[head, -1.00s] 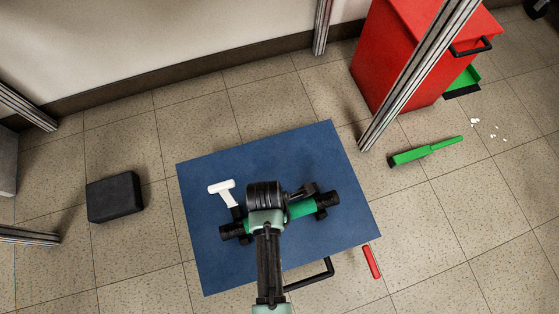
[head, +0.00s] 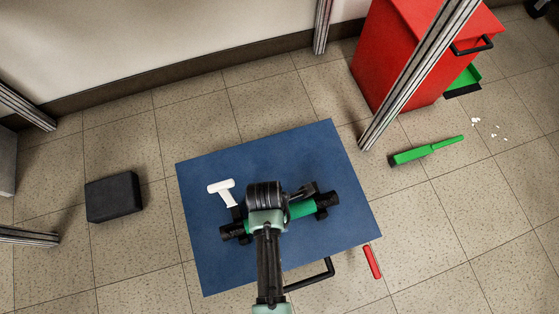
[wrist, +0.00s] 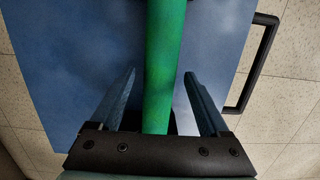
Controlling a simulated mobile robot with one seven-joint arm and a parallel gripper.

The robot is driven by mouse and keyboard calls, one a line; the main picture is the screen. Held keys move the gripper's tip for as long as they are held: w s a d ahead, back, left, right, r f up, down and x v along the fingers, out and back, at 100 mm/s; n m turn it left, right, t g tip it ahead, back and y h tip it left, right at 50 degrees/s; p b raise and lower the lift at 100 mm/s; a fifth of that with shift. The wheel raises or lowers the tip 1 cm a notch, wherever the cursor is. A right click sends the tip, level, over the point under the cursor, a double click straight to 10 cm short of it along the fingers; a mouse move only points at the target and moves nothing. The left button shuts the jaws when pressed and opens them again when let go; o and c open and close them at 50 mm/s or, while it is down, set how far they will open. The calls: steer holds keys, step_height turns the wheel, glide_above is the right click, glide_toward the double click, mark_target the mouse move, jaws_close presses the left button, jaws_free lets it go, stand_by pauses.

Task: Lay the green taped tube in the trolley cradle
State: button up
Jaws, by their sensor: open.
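The green tube (head: 302,209) with black ends lies across the blue trolley top (head: 215,270), slanting up to the right. Black supports, apparently the cradle (head: 322,213), show near its ends; contact there is too small to judge. My arm and wrist cover the tube's middle in the head view. In the wrist view, the green tube (wrist: 164,60) runs between the fingers of my gripper (wrist: 159,78). The fingers are open, one on each side, with a visible gap to the tube.
A white T-shaped tool (head: 222,190) lies on the trolley top, left of my wrist. The trolley's black handle (head: 329,266) sticks out in front. A metal post (head: 400,98) and a red cabinet (head: 400,50) stand right. A black box (head: 113,197) and a green brush (head: 425,151) are on the floor.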

step_height(320, 180, up, 12)
steer(key=a+p, duration=0.1)
steer(key=p, duration=0.6)
steer(key=shift+s+a, duration=0.2)
